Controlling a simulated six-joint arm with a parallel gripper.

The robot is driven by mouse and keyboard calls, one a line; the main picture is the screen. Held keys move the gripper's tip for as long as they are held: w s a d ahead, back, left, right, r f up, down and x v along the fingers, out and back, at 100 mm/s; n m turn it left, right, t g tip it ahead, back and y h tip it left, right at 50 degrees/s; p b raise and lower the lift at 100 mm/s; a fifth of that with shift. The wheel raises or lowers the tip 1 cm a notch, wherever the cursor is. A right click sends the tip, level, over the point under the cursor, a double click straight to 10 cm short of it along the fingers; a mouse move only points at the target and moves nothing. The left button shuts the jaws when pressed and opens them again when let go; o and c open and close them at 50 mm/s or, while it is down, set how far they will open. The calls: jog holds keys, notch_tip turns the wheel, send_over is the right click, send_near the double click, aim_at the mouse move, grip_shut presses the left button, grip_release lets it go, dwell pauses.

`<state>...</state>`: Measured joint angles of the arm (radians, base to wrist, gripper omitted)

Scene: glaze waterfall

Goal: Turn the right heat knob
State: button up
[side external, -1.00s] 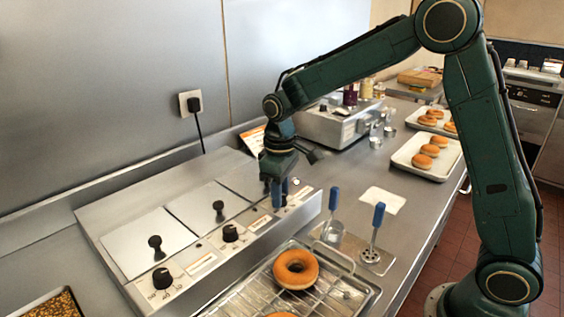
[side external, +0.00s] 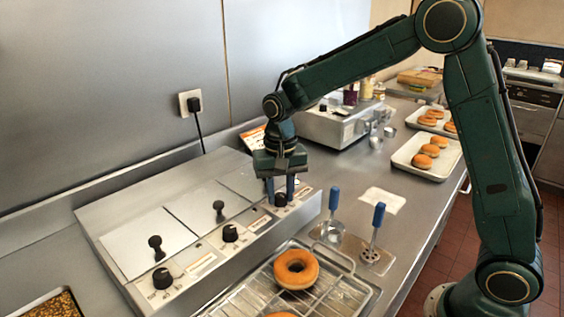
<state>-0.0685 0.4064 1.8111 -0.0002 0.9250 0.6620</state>
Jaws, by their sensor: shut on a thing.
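The glaze warmer (side external: 215,262) is a long steel box on the counter with three black heat knobs along its sloped front. The right heat knob (side external: 281,200) is at the far right end of that front. My gripper (side external: 280,190) points down over it, with one blue finger on each side, shut on the knob. The knob's pointer is too small to read. The middle knob (side external: 230,233) and the left knob (side external: 162,278) stand free, each beside its printed marks.
A wire rack (side external: 325,289) with doughnuts (side external: 296,269) lies in front of the warmer. Two blue-handled tools (side external: 376,222) stand just right of it. Lids with black handles (side external: 218,208) cover the wells behind the knobs.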

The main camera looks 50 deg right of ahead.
aim_at(281, 195)
jog(key=shift+r+m, duration=0.1)
jog(key=shift+m, duration=0.9)
jog(key=o, duration=1)
jog(key=shift+c, duration=0.2)
notch_tip(281, 195, up, 14)
